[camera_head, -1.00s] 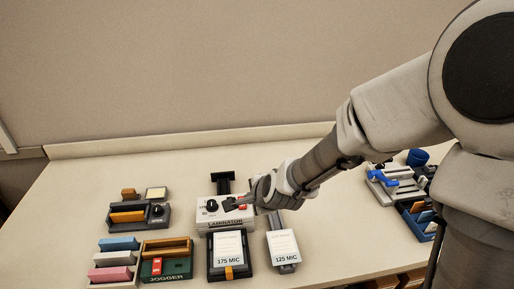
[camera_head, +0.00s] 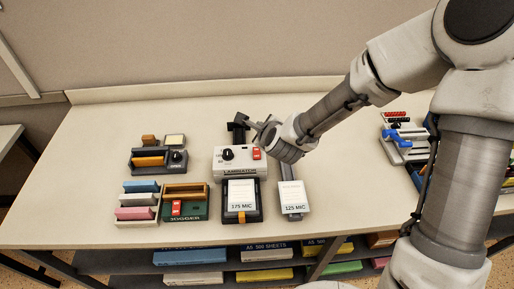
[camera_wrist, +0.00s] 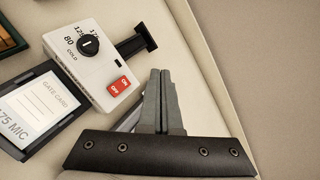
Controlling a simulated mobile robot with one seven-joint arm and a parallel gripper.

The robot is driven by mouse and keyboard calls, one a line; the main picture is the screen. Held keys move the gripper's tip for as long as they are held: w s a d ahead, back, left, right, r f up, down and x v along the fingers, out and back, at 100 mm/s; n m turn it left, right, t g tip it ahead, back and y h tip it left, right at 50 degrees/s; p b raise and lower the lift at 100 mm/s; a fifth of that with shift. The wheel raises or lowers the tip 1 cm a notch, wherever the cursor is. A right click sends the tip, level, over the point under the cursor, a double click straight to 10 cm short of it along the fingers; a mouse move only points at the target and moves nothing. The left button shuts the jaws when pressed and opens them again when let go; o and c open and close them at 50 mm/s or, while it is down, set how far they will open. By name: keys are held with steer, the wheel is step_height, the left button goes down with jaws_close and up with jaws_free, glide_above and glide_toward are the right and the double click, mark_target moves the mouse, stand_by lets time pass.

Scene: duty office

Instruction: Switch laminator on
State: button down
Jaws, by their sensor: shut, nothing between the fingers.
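The laminator (camera_head: 229,168) is a white box with a black dial (camera_head: 227,154) and a red rocker switch (camera_head: 256,153) on top. My gripper (camera_head: 262,127) is shut and empty, above the back right of the laminator. In the wrist view its fingertips (camera_wrist: 160,72) are to the right of the switch, apart from it.
Card holders marked 175 MIC (camera_head: 241,195) and 125 MIC (camera_head: 293,197) stand in front. A jogger (camera_head: 186,203), coloured blocks and a dark device (camera_head: 158,161) are at left. A blue-handled tool (camera_head: 397,138) is at right.

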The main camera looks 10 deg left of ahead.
steer(key=b, duration=0.6)
glide_above(259, 153)
steer(key=f, duration=0.7)
steer(key=shift+s+f, duration=0.2)
steer(key=shift+f, duration=0.15)
steer(key=shift+w+f+b, duration=0.15)
steer(key=shift+f+b, duration=0.2)
steer(key=shift+f, duration=0.1)
stand_by(0.7)
steer(key=shift+f+b, duration=0.4)
steer(key=shift+b, duration=0.2)
steer(key=shift+w+f+b, duration=0.1)
steer(key=shift+f+b, duration=0.3)
steer(key=shift+b, duration=0.05)
stand_by(0.4)
steer(key=shift+r, duration=0.1)
steer(key=shift+r+p, duration=0.45)
steer(key=shift+r, duration=0.3)
